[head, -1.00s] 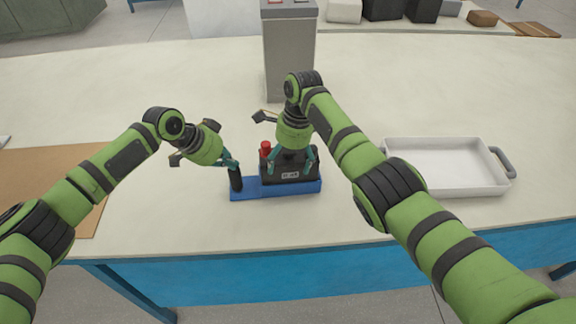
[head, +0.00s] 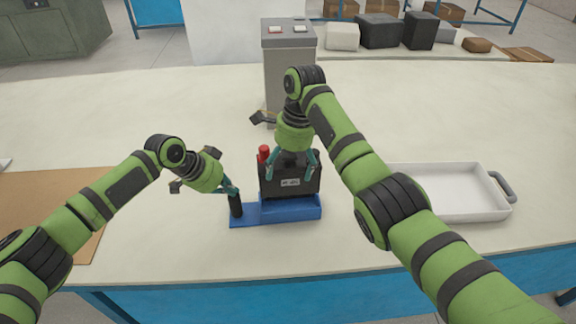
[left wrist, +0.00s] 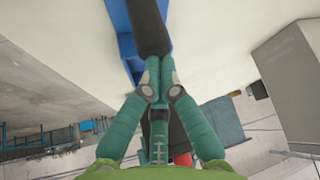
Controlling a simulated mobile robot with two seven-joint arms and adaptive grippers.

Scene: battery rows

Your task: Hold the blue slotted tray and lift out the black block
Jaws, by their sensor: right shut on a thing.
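The blue slotted tray (head: 245,215) lies on the table, with a black upright handle (head: 236,207) at its left end. My left gripper (head: 233,192) is shut on this handle; the left wrist view shows the fingers (left wrist: 158,95) closed at the dark handle (left wrist: 150,30). The black block (head: 290,184), with a pale label and a red cap at its left, stands upright over the right part of the tray. My right gripper (head: 291,168) is shut on its upper part. The block's lower edge is close to the tray's rim; I cannot tell whether it is fully clear.
A grey box post with buttons (head: 289,70) stands behind the block. A white tray with grey handles (head: 497,208) is at the right, partly behind my right arm. A brown board (head: 45,200) lies at the left. The table between has free room.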

